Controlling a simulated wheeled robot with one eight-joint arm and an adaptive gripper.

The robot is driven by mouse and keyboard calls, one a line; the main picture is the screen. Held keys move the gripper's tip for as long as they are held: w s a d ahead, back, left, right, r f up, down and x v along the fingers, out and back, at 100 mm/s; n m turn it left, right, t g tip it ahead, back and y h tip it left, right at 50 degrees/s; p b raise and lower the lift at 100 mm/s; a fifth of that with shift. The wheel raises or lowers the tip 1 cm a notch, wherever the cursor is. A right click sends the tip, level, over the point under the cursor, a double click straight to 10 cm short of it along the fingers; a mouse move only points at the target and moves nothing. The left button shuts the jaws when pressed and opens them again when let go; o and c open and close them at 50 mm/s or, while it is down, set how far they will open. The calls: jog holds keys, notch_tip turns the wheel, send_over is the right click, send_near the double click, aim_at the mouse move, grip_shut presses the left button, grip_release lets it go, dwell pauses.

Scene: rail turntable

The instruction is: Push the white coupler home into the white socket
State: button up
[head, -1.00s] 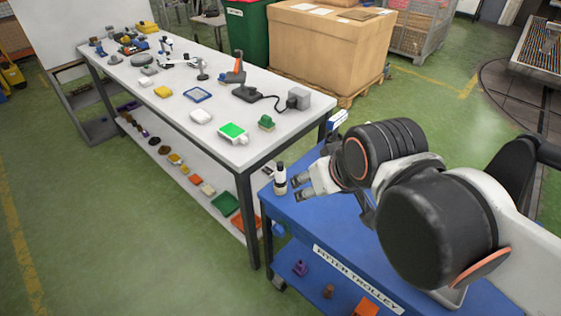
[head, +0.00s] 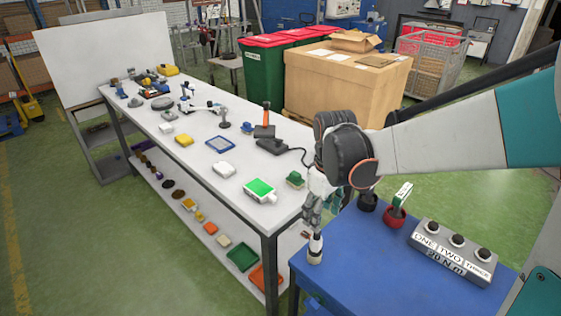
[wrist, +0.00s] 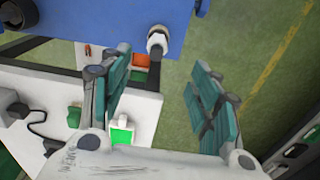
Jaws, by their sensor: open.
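A small upright fitting (head: 315,248), white with a dark band, stands at the near left corner of the blue trolley top. My gripper (head: 311,220) points down just above the fitting in the head view. In the wrist view my gripper (wrist: 162,65) is open, its teal-padded fingers wide apart and empty, with the fitting appearing between and beyond the tips.
The blue trolley (head: 350,262) also bears a grey button box (head: 450,252) and a red round item (head: 394,216) with a white tag. A white table (head: 225,185) with several small objects, including a green-topped block (head: 259,190), stands to the left. Green floor lies between.

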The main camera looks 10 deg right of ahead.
aim_at(316, 244)
jog(key=shift+w+f, duration=0.55)
jog(key=shift+w, duration=0.05)
jog(key=shift+f, duration=0.25)
notch_tip(316, 244, down, 13)
jog(key=b, duration=0.4)
jog(key=shift+f+b, duration=0.15)
jog(key=shift+b, duration=0.2)
jog(key=c, duration=1.3)
